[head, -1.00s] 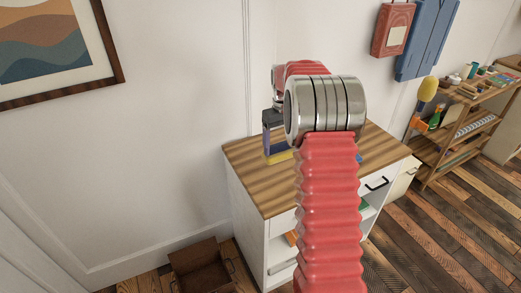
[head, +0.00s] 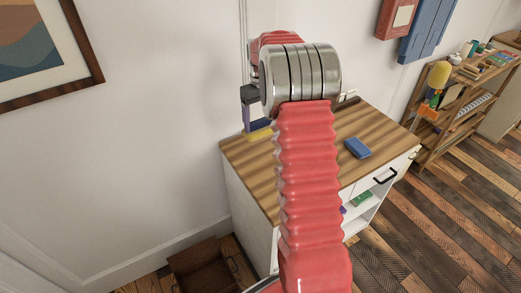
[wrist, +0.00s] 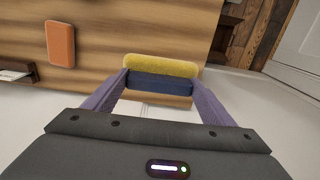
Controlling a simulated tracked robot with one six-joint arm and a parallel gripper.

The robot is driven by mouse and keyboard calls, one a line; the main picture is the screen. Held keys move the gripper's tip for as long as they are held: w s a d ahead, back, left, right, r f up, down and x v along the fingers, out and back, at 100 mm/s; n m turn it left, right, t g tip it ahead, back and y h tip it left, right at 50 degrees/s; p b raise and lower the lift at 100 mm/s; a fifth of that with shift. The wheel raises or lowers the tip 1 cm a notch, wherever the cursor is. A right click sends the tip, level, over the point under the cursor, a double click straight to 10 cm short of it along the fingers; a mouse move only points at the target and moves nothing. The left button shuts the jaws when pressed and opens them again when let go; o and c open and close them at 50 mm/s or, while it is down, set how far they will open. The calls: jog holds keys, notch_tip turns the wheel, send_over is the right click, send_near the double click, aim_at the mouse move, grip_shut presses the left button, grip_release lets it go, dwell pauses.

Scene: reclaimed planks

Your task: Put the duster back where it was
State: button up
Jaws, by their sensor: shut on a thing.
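The duster, a dark blue block with a yellow pad (wrist: 160,68), is between the fingers of my gripper (wrist: 160,88). My gripper is shut on its blue body. In the head view my gripper (head: 256,122) is at the left back part of the wooden cabinet top (head: 250,165), with the yellow pad low between the fingers. In the wrist view the duster overlaps an edge of the wooden top. I cannot tell whether it touches the top. My red arm hides the middle of the top in the head view.
A blue block (head: 358,147) lies on the right part of the top. An orange block (wrist: 60,45) lies on the wood in the wrist view. A brown open box (head: 203,271) stands on the floor at left. A shelf (head: 455,105) with a yellow-headed thing (head: 440,74) stands at right.

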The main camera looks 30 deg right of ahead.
aim_at(263, 127)
jog(key=shift+s+d, duration=0.1)
jog(key=shift+d, duration=0.1)
jog(key=shift+f, duration=2.5)
jog(key=shift+s+f, duration=0.1)
jog(key=shift+f, duration=2.4)
jog(key=o, duration=1.1)
